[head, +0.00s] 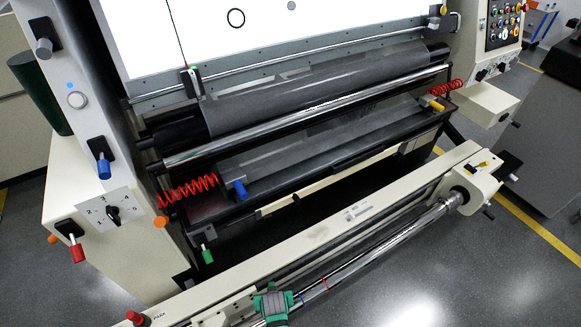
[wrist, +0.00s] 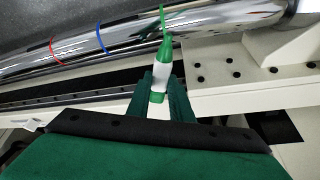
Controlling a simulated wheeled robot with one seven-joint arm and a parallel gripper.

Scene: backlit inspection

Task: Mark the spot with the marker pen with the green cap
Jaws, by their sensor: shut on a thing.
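My gripper (head: 272,300) is at the bottom of the head view, by the front chrome roller. In the wrist view my gripper (wrist: 162,86) is shut on the marker pen (wrist: 158,77), which has a white body with green parts at both ends. The pen's narrow green end points away from the gripper and overlaps the chrome roller in the picture; I cannot tell if they touch. The lit white panel (head: 205,45) at the top of the head view bears a black ring (head: 236,17) and a grey spot (head: 291,5), far from my gripper.
Another chrome roller (head: 310,112), red springs (head: 187,191) and a black-and-green clip (head: 192,82) stand beyond. A control panel (head: 505,22) is at right. Grey floor (head: 480,270) is open at lower right.

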